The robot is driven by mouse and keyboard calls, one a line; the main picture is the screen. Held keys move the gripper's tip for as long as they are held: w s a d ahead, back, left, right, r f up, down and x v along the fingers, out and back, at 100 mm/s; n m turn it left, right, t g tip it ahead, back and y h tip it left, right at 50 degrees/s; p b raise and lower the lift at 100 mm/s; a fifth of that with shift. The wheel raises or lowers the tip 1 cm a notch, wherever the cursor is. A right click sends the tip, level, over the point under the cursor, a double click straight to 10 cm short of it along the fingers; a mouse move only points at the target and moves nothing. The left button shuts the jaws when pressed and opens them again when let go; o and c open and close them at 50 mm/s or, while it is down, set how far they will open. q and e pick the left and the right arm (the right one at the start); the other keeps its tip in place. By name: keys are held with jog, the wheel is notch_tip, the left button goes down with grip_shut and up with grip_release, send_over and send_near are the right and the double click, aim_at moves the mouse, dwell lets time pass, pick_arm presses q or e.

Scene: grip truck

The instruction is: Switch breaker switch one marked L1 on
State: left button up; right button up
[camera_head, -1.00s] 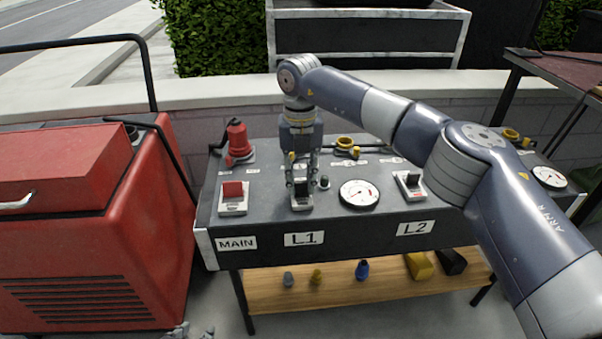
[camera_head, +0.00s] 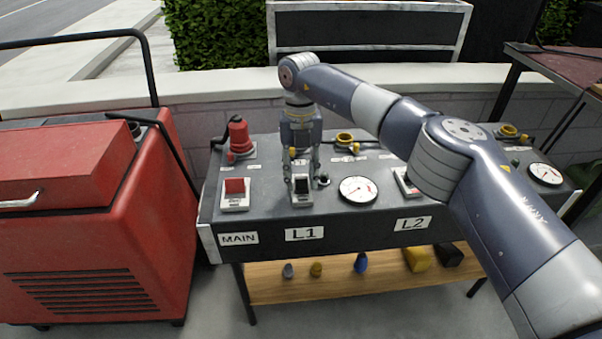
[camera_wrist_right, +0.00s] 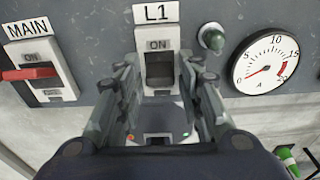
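The L1 breaker switch (camera_head: 301,188) is a black rocker in a light housing, above the L1 label on the front of the dark panel box (camera_head: 370,226). In the right wrist view the L1 switch (camera_wrist_right: 159,68) shows its ON mark at the top. My right gripper (camera_head: 301,172) is right at this switch, pointing down onto it. In the wrist view its fingers (camera_wrist_right: 158,85) are apart, one on each side of the switch. I cannot tell whether they touch the housing. Nothing is held between them. My left gripper is not in view.
The red MAIN switch (camera_head: 235,191) is left of L1. A round gauge (camera_head: 358,189) and a small dark green lamp (camera_wrist_right: 212,38) are to its right. The L2 switch (camera_head: 405,181) is partly behind my right arm. A red machine (camera_head: 120,225) stands at the left.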

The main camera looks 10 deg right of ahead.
dwell(0.3)
notch_tip(320, 180, up, 12)
jog(key=w, duration=0.1)
dwell(0.5)
jog(key=shift+w, duration=0.1)
